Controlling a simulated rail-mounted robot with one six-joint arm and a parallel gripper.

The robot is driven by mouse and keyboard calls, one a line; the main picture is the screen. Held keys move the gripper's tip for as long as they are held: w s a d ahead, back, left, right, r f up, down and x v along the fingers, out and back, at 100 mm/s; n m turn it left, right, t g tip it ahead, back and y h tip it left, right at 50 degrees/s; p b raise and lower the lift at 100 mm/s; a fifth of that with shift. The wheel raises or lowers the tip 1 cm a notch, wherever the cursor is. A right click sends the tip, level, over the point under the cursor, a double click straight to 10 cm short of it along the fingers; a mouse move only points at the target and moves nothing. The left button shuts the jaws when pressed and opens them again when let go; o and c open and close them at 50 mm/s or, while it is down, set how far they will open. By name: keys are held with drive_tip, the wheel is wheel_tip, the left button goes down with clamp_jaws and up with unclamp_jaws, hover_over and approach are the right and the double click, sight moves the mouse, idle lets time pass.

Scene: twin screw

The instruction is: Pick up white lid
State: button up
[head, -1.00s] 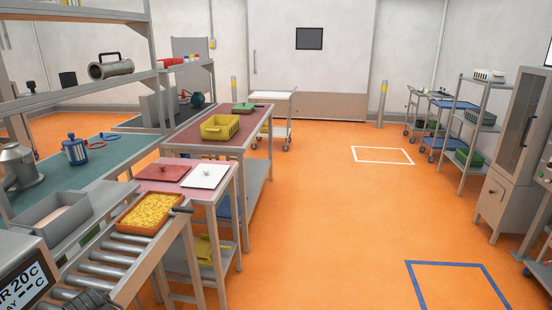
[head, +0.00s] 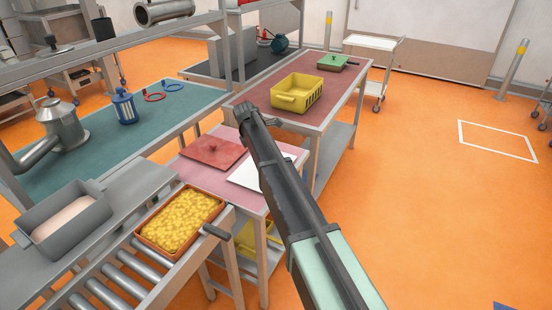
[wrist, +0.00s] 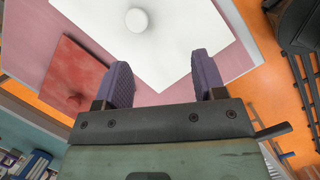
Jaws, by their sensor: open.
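The white lid (head: 246,178) lies flat on the pink-topped table, partly hidden behind my arm in the head view. In the wrist view the white lid (wrist: 165,55) fills the upper middle, with its round white knob (wrist: 137,20) near the top. My gripper (wrist: 157,80) is open and empty, its two purple fingers apart, with the lid in view beyond them. I cannot tell the exact gap to the lid. The fingers are not clear in the head view.
A red lid (head: 212,152) lies left of the white lid. An orange tray of yellow pieces (head: 180,220) sits on the roller conveyor (head: 118,272) in front. A yellow crate (head: 298,93) and a green lid (head: 338,62) stand on the farther table. The orange floor at right is clear.

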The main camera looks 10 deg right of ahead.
drive_tip(key=w+d+f+b, duration=0.1)
drive_tip(key=f+b, duration=0.2)
drive_tip(key=w+f+n+b, duration=0.1)
drive_tip(key=w+f+b, duration=0.1)
drive_tip(key=f+b, duration=0.2)
drive_tip(key=w+d+f+n+b, duration=0.1)
drive_tip(key=f+b, duration=0.2)
drive_tip(key=shift+w+d+f+b, duration=0.25)
drive_tip(key=shift+w+d+b, duration=0.05)
drive_tip(key=shift+w+b, duration=0.1)
drive_tip(key=shift+r, duration=0.3)
drive_tip(key=c, duration=1)
